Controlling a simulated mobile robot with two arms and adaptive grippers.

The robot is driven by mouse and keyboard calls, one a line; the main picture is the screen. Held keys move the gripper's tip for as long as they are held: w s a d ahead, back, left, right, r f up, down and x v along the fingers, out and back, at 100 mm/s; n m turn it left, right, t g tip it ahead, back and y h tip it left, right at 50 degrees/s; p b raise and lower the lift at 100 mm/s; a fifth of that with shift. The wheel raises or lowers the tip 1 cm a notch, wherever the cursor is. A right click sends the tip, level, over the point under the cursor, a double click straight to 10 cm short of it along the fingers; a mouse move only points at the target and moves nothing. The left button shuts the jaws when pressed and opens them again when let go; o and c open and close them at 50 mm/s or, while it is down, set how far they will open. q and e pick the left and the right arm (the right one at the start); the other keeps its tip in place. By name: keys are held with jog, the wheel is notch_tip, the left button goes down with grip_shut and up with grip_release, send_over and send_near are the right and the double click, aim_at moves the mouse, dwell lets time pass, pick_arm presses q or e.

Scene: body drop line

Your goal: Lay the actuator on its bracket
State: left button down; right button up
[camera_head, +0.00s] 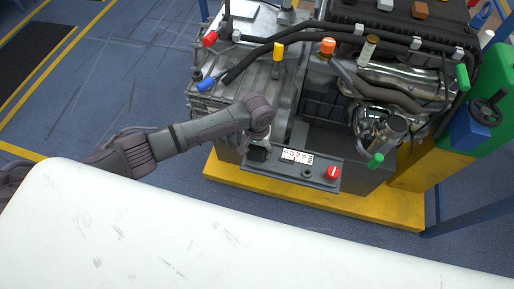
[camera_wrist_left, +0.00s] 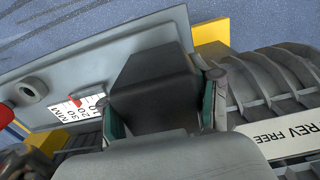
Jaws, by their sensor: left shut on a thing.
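My left gripper (camera_head: 262,138) reaches in from the left to the near side of the engine and gearbox unit. In the left wrist view its two fingers, with green inner pads, are shut on a dark grey block (camera_wrist_left: 152,82), which I take to be the actuator. In the head view the block (camera_head: 257,153) shows as a small dark shape at the left end of a grey plate (camera_head: 318,178). I cannot tell whether it touches the plate. No part is clearly recognisable as the bracket; the area under the block is hidden. My right gripper is not in view.
The plate carries a millimetre scale (camera_head: 297,157), a red knob (camera_head: 333,173) and a dark round fitting (camera_head: 307,173). A ribbed casing marked "REV FREE" (camera_wrist_left: 295,132) lies right of the fingers. Yellow framing (camera_head: 300,200) runs below. A white surface (camera_head: 150,230) fills the foreground.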

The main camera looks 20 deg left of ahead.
pick_arm(q)
jog(key=shift+f, duration=0.2)
jog(key=shift+c, duration=1.9)
grip_release()
jog(key=shift+o, duration=1)
jog(key=shift+f, duration=0.1)
notch_tip(320, 180, up, 6)
jog(key=p, duration=0.7)
